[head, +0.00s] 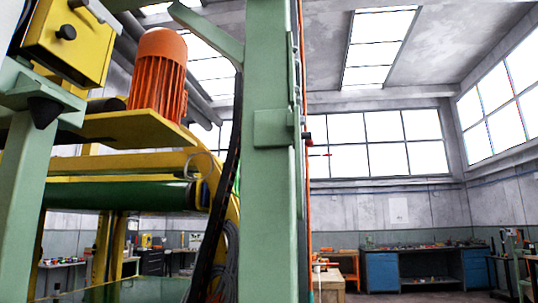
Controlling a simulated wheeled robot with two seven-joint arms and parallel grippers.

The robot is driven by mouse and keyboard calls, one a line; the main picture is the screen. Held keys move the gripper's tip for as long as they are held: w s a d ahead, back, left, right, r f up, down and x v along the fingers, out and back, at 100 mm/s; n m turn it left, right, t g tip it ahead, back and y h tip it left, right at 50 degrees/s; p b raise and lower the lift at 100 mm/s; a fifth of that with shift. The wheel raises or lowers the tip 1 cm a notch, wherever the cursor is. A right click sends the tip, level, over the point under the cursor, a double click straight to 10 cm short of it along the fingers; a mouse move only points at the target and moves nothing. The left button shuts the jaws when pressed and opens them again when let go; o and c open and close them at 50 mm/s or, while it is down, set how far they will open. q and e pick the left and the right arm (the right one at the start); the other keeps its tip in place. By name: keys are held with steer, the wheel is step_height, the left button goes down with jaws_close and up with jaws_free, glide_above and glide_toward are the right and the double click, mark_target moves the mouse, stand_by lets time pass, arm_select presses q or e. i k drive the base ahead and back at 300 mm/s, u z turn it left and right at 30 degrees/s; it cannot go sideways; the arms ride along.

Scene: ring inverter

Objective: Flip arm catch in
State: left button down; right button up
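A green upright post (265,200) of the machine stands close in the middle of the head view. A small green block (276,128) sits on the post, and a slanted green brace (207,35) meets it from the left. A thin red-tipped rod (319,155) sticks out to the right of the post. I cannot tell which part, if any of these, is the arm catch, or whether it is in or out. Neither of my grippers is in view.
An orange ribbed motor (158,75) stands on a yellow frame (110,128) at left, above a dark green roller (115,196). A yellow box (68,38) hangs at upper left. Black cable (214,215) runs beside the post. Blue workbenches (381,272) stand far right.

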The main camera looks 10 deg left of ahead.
mark_target(307, 136)
steer(key=z, duration=0.55)
steer(key=k, duration=0.6)
steer(key=z, duration=0.75)
steer(key=i, duration=1.25)
steer(key=u, duration=0.6)
steer(key=i, duration=0.3)
steer(key=u, duration=0.35)
